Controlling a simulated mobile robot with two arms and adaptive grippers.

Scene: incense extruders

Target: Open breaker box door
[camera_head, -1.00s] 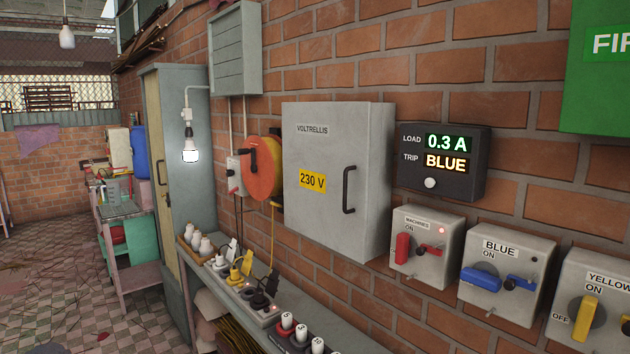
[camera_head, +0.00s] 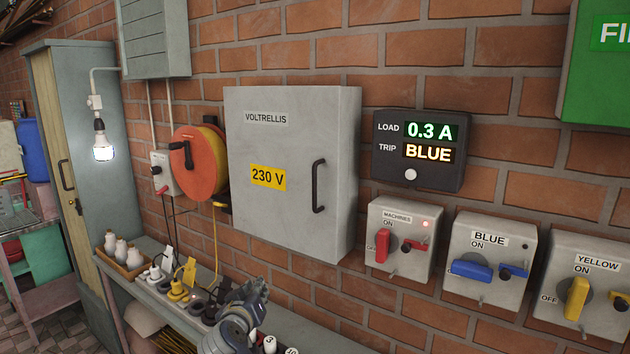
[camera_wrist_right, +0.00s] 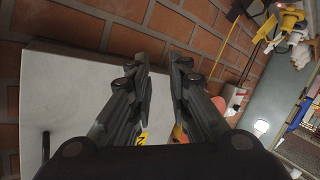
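The grey breaker box (camera_head: 285,215), labelled VOLTRELLIS and 230 V, hangs on the brick wall with its door shut. Its black vertical handle (camera_head: 319,187) is on the right side of the door. My right gripper (camera_head: 258,292) is low in front of the box, below and left of the handle, touching nothing that I can see. In the right wrist view its two fingers (camera_wrist_right: 156,76) are apart and empty. The box (camera_wrist_right: 70,90) fills the left of that view, upside down, and part of the handle (camera_wrist_right: 45,147) shows at its left edge. My left gripper is not in view.
A load display (camera_head: 418,180) and a row of switch boxes, starting with the machines switch (camera_head: 412,265), sit right of the box. An orange cable reel (camera_head: 196,175) is on its left. A bench (camera_head: 335,338) with several plugs and sockets runs below.

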